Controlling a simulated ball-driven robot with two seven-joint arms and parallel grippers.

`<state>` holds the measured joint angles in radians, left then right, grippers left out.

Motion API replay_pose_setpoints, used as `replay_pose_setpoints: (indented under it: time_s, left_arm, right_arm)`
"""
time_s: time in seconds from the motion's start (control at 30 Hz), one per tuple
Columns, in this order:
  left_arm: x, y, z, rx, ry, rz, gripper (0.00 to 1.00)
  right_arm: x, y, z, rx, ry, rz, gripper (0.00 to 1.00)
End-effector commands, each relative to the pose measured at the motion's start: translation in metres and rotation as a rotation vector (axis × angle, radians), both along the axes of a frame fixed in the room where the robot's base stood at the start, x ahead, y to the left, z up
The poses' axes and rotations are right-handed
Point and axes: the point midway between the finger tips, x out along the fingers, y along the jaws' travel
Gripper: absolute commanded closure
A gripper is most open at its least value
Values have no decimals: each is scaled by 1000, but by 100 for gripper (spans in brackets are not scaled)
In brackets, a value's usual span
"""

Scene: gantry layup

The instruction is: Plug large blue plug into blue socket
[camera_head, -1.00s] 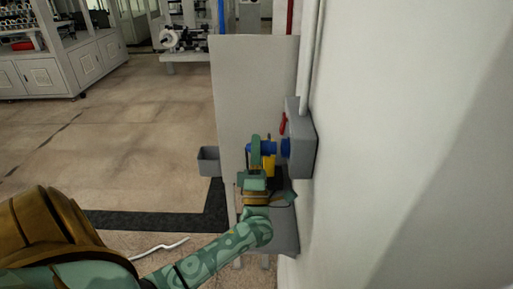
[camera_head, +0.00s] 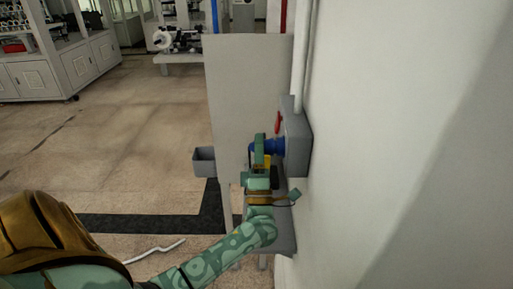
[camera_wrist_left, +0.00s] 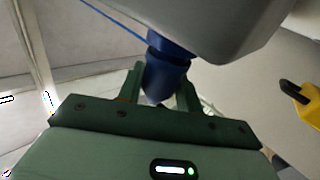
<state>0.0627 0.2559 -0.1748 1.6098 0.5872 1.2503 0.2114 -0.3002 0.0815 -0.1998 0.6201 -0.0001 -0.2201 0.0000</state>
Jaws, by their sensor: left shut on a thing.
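The blue socket (camera_head: 280,146) sticks out from the left face of the grey wall box (camera_head: 298,140). My left gripper (camera_head: 260,148) is shut on the large blue plug (camera_head: 270,147), level with the socket. In the head view, plug and socket meet end to end with no clear gap. In the left wrist view the plug (camera_wrist_left: 160,84) sits between my two fingers (camera_wrist_left: 158,90), in line with the blue socket (camera_wrist_left: 171,46) under the grey box. How deep the plug sits cannot be told. My right gripper is out of view.
A red lever (camera_head: 278,121) is on the wall box. A yellow thing (camera_head: 267,160) shows just below the plug; a yellow and black thing (camera_wrist_left: 300,93) is at right in the wrist view. A grey panel (camera_head: 240,90) stands behind, with a grey bin (camera_head: 204,161) to its left.

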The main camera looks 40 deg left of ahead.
Motion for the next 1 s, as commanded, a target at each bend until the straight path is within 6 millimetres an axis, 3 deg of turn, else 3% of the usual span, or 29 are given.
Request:
replay_pose_setpoints:
  time_s: [0.4, 0.43, 0.5, 0.8, 1.0]
  left_arm:
    - [4, -6, 2, 1, -3, -2, 89]
    - [4, -6, 2, 1, -3, -2, 57]
    - [4, -6, 1, 1, -2, -2, 40]
    - [3, -6, -1, 1, -1, -1, 40]
    - [-11, -18, -24, -2, 1, -2, 40]
  right_arm:
    - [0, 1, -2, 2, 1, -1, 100]
    - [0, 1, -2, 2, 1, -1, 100]
    - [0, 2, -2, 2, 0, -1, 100]
    - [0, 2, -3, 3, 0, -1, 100]
    - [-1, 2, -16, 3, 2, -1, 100]
